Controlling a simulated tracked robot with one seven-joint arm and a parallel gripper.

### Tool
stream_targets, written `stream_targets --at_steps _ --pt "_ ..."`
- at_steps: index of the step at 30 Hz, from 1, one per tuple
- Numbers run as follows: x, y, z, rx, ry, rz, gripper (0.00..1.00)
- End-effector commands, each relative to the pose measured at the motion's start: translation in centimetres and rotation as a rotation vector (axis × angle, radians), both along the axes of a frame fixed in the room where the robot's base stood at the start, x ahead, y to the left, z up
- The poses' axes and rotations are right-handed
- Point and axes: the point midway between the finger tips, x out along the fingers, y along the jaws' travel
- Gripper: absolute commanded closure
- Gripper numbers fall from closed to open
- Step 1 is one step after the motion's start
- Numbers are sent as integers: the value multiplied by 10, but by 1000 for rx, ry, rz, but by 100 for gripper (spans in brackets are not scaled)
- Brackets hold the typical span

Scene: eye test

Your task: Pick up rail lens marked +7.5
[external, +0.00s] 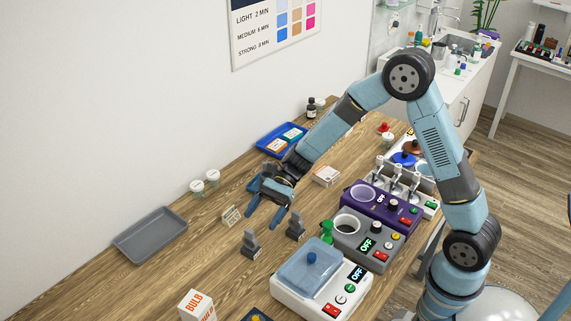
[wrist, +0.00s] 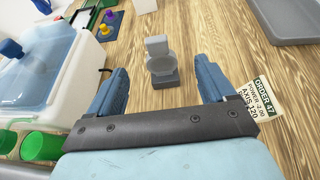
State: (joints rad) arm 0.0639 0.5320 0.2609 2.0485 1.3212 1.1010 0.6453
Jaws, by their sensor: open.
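Two small grey rail lens stands are upright on the wooden table in the external view, a left one (external: 250,243) and a right one (external: 296,226). I cannot read a +7.5 mark on either. My gripper (external: 264,211) is open and empty above the table, pointing down near both stands. In the wrist view one grey stand (wrist: 161,64) with a round lens shows between and beyond the open fingers, apart from them. It seems to be the left one. The other stand does not show in the wrist view.
The blue-lidded white device (external: 338,299) is to the right, a grey tray (external: 132,250) to the left, and a BULB box (external: 197,306) in front. Purple (external: 372,207) and grey (external: 359,250) devices stand further right.

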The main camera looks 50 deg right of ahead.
Motion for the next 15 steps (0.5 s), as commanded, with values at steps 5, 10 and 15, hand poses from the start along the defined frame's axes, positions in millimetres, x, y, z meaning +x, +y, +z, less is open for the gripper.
stream_targets --at_steps 5,10,15 --pt "-1 6 -19 1 2 1 17" --pt "-1 12 -21 0 0 1 17" --pt "-3 22 -25 0 0 1 17"
